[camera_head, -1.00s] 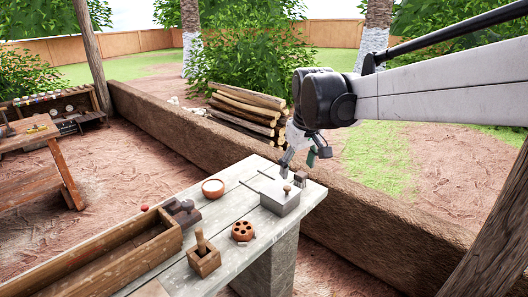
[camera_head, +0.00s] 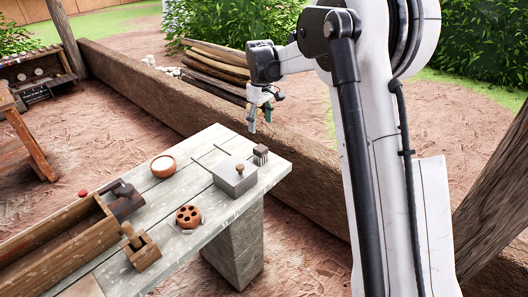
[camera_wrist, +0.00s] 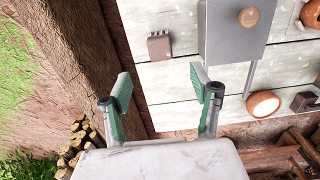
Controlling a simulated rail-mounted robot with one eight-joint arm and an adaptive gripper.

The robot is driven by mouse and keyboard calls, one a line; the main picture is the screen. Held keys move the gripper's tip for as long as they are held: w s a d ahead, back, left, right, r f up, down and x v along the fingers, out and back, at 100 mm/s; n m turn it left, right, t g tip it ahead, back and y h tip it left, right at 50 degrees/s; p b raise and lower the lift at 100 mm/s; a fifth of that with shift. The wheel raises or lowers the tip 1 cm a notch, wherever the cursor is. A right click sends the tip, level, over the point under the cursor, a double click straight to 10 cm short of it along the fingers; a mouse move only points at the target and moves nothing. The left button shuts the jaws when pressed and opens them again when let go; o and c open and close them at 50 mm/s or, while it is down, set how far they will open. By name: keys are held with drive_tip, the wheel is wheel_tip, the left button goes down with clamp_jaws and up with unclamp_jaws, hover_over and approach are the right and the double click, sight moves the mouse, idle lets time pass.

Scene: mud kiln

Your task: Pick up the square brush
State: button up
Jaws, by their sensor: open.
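The square brush (camera_head: 261,152) is a small dark brown block with paler bristles. It stands near the far right end of the grey plank table (camera_head: 205,226), beside a grey metal box with a round knob (camera_head: 235,176). In the wrist view the brush (camera_wrist: 159,47) lies beyond the fingertips, roughly in line with the gap between them. My gripper (camera_head: 261,119) hangs above and behind the brush in the head view, apart from it. Its green-padded fingers (camera_wrist: 161,88) are spread and empty in the wrist view.
A clay bowl (camera_head: 162,166), a clay disc with holes (camera_head: 188,216), a wooden block with a handle (camera_head: 141,250) and a long wooden trough (camera_head: 60,244) are also on the table. A low mud wall (camera_head: 180,104) and stacked logs (camera_head: 214,70) stand behind.

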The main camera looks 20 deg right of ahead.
sight(261, 148)
wheel_tip(261, 148, down, 8)
drive_tip(key=shift+r, duration=0.1)
drive_tip(key=shift+f, duration=2.85)
drive_tip(key=c, duration=1.3)
drive_tip(key=shift+r, duration=0.45)
drive_tip(key=r, duration=0.2)
drive_tip(key=a+r, duration=0.1)
drive_tip(key=shift+r, duration=0.4)
drive_tip(key=a+r, duration=0.2)
drive_tip(key=a, duration=0.1)
drive_tip(key=s+a+r, duration=0.1)
drive_tip(key=a+r, duration=0.1)
drive_tip(key=a, duration=0.2)
drive_tip(key=s+a+r, duration=0.1)
drive_tip(key=a+r, duration=0.1)
drive_tip(key=a, duration=0.1)
drive_tip(key=shift+a+r, duration=0.2)
drive_tip(key=shift+a, duration=0.05)
